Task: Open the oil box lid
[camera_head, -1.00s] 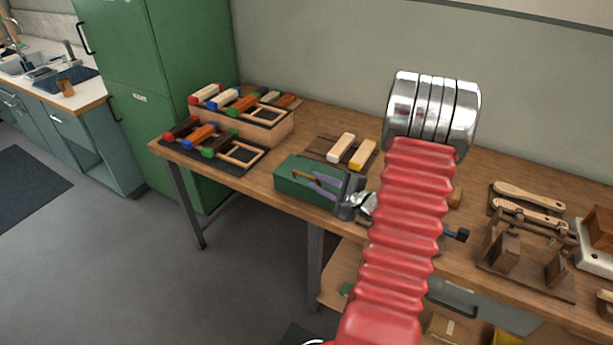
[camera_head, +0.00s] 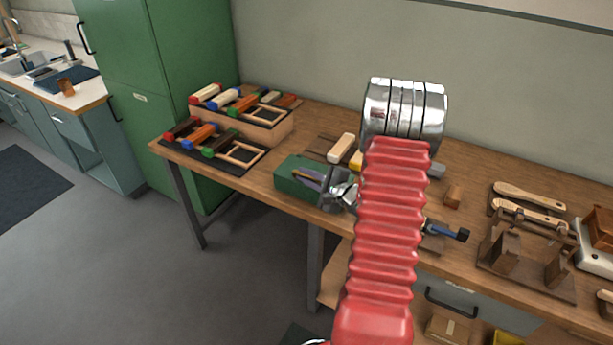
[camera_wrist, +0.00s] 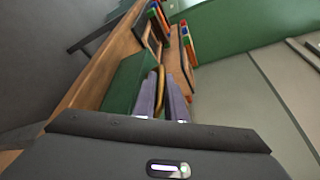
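The oil box, a green box (camera_head: 289,184), stands near the front edge of the workbench. It also shows left of centre in the wrist view (camera_wrist: 128,80). Its lid looks shut. A brass-coloured bar, likely the lid handle (camera_wrist: 161,76), shows beside the purple fingers in the wrist view. My gripper (camera_head: 307,175) reaches over the box from the right, its fingers close to the top. The fingers (camera_wrist: 168,88) lie near each other, with the bar at or between them. I cannot tell whether they touch or grip it. My grey wrist hides the box's right end.
Racks with coloured blocks (camera_head: 210,136) stand to the left on the bench. Pale blocks (camera_head: 341,147) lie just behind the box. A wooden fixture (camera_head: 520,258) and brushes (camera_head: 528,196) are at the right. The green cabinet (camera_head: 175,90) stands behind left.

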